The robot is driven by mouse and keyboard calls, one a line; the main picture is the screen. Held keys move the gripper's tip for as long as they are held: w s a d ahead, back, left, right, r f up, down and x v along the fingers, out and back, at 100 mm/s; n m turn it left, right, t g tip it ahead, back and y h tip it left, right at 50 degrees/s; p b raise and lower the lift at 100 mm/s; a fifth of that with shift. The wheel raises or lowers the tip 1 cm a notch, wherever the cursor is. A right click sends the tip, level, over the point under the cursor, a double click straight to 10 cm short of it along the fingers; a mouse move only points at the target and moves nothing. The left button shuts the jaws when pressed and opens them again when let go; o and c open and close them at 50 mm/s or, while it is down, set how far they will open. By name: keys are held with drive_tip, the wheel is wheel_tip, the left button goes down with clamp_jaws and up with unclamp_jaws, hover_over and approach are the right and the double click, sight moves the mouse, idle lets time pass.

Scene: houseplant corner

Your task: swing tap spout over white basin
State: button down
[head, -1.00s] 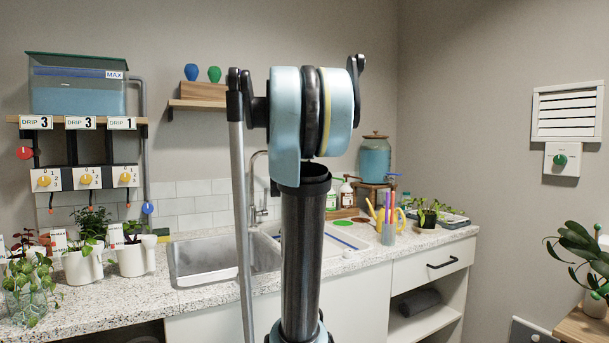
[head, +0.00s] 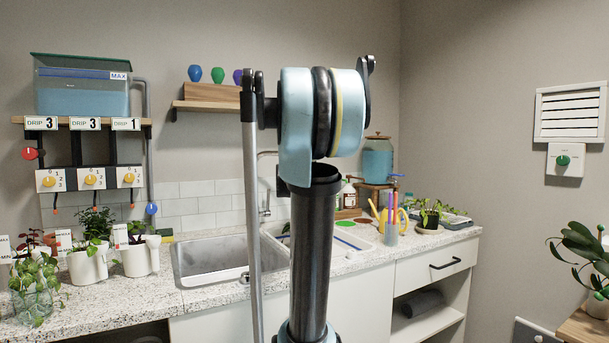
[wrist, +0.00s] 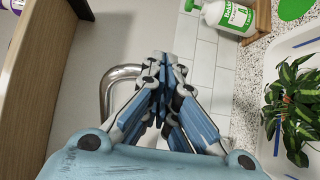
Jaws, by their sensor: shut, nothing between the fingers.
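The chrome tap (head: 266,186) stands behind the sinks, partly hidden by my arm. Its curved spout (wrist: 108,84) shows in the wrist view, just left of my gripper. My gripper (wrist: 162,58) is shut and empty, with the wall tiles behind it; I cannot tell whether it touches the tap. In the head view my own arm hides it. The steel basin (head: 190,262) is left of my arm. The white basin (head: 352,240) is partly hidden behind my arm. In the wrist view a white-rimmed container (wrist: 268,92) with a plant lies at the right.
A wooden wall shelf (head: 205,105) with small pots is above the sink; its wood (wrist: 38,85) fills the wrist view's left side. A spray bottle (wrist: 230,16) stands near the wall. Potted plants (head: 90,262) line the counter's left. A pen cup (head: 391,232) stands on the right.

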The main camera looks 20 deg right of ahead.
drive_tip(key=s+d, duration=0.2)
drive_tip(key=s, duration=0.9)
drive_tip(key=shift+s+d, duration=0.2)
drive_tip(key=shift+s, duration=0.05)
drive_tip(key=shift+f, duration=0.1)
